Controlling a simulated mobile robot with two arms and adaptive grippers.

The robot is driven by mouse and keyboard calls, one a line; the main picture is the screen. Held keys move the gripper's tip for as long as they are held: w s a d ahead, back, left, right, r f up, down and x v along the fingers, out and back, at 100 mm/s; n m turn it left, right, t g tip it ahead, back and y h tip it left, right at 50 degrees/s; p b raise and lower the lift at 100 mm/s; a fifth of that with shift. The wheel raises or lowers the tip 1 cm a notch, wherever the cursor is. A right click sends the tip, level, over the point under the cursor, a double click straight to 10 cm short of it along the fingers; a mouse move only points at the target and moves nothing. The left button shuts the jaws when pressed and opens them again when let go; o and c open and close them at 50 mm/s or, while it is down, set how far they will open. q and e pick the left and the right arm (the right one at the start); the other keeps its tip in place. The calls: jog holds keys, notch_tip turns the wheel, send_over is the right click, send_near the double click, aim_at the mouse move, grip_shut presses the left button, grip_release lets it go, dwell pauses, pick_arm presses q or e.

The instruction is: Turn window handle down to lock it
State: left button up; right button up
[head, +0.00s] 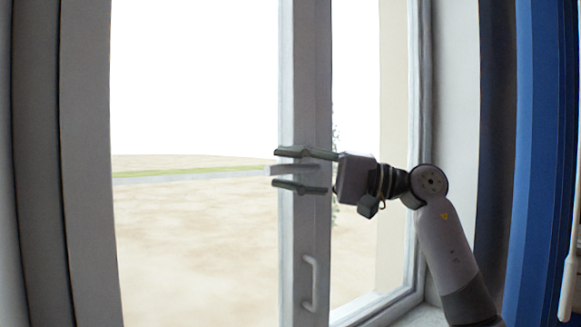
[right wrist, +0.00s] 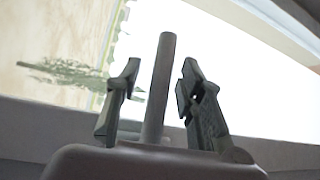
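The window handle (head: 292,170) is a grey bar on the middle window post, lying about level and pointing left. My right gripper (head: 276,168) reaches in from the right, with one finger above the handle and one below it. In the right wrist view the handle (right wrist: 158,90) stands between the two fingers of the right gripper (right wrist: 160,66), with gaps on both sides, so the gripper is open around it and not gripping. The handle's base is partly hidden by the gripper in the head view. My left gripper is not in view.
A pale fixed pull (head: 310,283) sits lower on the same window post (head: 305,85). A blue curtain (head: 545,130) hangs at the right edge. The window sill (head: 420,316) shows at the lower right. Space left of the handle, before the glass, is clear.

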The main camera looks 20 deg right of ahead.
grip_shut()
dwell(0.3)
dwell(0.5)
